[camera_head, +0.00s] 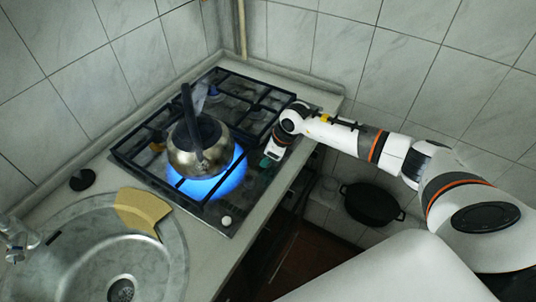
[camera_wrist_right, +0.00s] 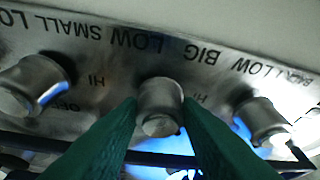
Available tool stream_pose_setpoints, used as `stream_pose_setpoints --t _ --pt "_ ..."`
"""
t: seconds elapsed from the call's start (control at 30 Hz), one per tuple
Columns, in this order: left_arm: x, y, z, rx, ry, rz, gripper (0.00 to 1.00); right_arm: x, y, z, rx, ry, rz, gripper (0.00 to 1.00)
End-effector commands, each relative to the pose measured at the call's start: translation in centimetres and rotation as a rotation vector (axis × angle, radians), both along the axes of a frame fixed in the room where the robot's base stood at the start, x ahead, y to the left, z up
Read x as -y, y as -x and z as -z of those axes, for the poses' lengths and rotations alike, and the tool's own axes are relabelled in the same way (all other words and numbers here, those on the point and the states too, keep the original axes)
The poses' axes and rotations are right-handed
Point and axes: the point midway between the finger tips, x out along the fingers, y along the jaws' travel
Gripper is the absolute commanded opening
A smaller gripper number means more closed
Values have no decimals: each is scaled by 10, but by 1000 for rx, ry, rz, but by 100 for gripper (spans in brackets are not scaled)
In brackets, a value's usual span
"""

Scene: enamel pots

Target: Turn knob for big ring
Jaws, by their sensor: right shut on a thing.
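A row of silver knobs shows in the right wrist view on a metal panel with partly flipped-looking lettering. The middle knob (camera_wrist_right: 160,103), below the word BIG, stands between the two dark green fingers of my right gripper (camera_wrist_right: 159,112), which is shut on it. In the head view my right gripper (camera_head: 268,158) is at the right front edge of the stove (camera_head: 225,212). The knob there is hidden by it. A large ring of blue flame (camera_head: 238,172) burns under a kettle (camera_head: 200,158). My left gripper is not in view.
Another knob (camera_wrist_right: 35,85) stands to the left and one (camera_wrist_right: 262,120) to the right of the fingers. A sink (camera_head: 90,215) with a yellow cloth (camera_head: 142,208) is left of the stove. A black pan (camera_head: 372,203) is lower right.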

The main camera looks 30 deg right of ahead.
Motion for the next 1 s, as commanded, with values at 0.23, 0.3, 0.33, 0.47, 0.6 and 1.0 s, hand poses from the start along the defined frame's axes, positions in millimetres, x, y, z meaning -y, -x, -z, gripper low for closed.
stream_pose_setpoints --t 0.23,0.3,0.33,0.47,0.6,1.0 --pt "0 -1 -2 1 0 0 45 -2 1 0 2 0 232 9" --pt "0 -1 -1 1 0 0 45 -2 1 1 0 0 299 9" --pt "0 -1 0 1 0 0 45 -3 2 1 1 0 327 9" --pt "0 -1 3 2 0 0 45 -3 2 2 0 1 452 9" --pt "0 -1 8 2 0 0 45 -4 1 2 0 -2 584 9" --pt "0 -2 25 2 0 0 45 -5 1 2 0 -2 884 9"
